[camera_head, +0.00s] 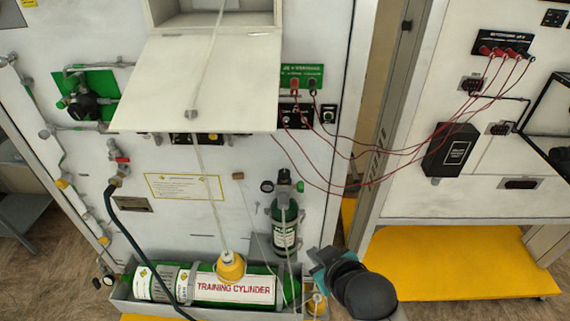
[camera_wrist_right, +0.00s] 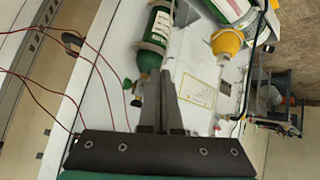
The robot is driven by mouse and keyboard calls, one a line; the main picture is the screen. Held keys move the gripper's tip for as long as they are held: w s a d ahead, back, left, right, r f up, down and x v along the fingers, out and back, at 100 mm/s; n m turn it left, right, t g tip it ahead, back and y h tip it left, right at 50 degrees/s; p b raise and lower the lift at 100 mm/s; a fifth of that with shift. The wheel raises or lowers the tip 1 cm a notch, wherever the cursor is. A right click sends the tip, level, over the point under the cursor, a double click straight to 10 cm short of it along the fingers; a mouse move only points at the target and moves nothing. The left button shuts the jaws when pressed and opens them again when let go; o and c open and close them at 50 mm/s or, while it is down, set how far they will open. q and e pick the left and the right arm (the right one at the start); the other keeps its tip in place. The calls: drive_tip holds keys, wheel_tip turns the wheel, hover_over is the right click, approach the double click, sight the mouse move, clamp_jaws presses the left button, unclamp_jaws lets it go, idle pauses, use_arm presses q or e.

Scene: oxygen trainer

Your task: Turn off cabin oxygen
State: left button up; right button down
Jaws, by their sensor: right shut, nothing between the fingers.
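My right gripper (camera_wrist_right: 166,70) is shut and empty, its grey fingers pointing up in the right wrist view. In the head view my right gripper (camera_head: 325,263) is at the lower middle, just right of the small green bottle; its fingertips are not clear there. The small green bottle (camera_head: 284,232) stands upright against the white panel, with a dark valve head on top. It also shows beside my fingers in the wrist view (camera_wrist_right: 158,35). A black knob or regulator (camera_head: 84,106) sits on a green plate at the upper left. Which control is cabin oxygen cannot be read. My left gripper is not in view.
A large green training cylinder (camera_head: 235,290) lies in a grey tray below. A yellow mask cup (camera_head: 231,267) hangs from a white line in front of it. An open flap (camera_head: 200,85) juts from the panel. Red cables (camera_head: 420,150) cross the gap to the right panel.

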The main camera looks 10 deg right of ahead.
drive_tip(key=w+r+n+t, duration=0.3)
drive_tip(key=w+r+t, duration=0.6)
drive_tip(key=w+r, duration=0.5)
wheel_tip(320, 180, up, 2)
drive_tip(key=shift+w+r+t+y+p, duration=0.1)
drive_tip(key=shift+w+t+y+p, duration=0.25)
drive_tip(key=shift+w+t+y, duration=0.05)
